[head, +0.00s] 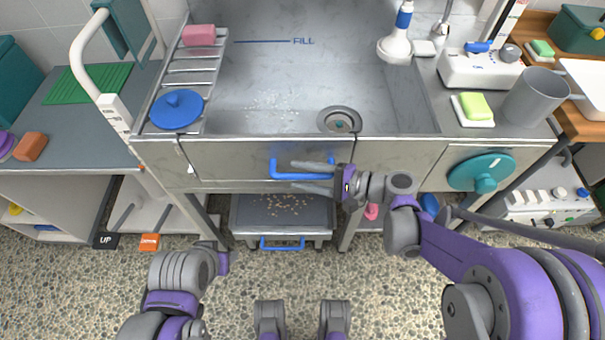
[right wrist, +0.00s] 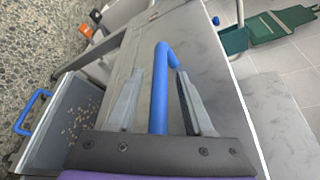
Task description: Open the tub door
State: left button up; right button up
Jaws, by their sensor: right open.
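The tub door is the grey metal panel (head: 235,160) in the front of the steel tub (head: 290,85). It looks closed, flush with the tub front. Its blue bar handle (head: 274,170) runs along its upper part, and it also shows in the right wrist view (right wrist: 160,90). My right gripper (head: 298,176) is open, with one finger above and one below the bar. In the right wrist view the bar runs between the two fingers (right wrist: 158,100), with gaps visible on both sides. My left arm shows at lower left, but I cannot make out its gripper.
Below the door is a tray (head: 280,212) with crumbs and a blue handle (head: 282,243). A teal round knob (head: 483,172) is right of the door. A white post (head: 115,110) rises at left. A blue disc (head: 177,108) and pink sponge (head: 199,35) lie on the tub rack.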

grip_shut()
dwell(0.3)
dwell(1.2)
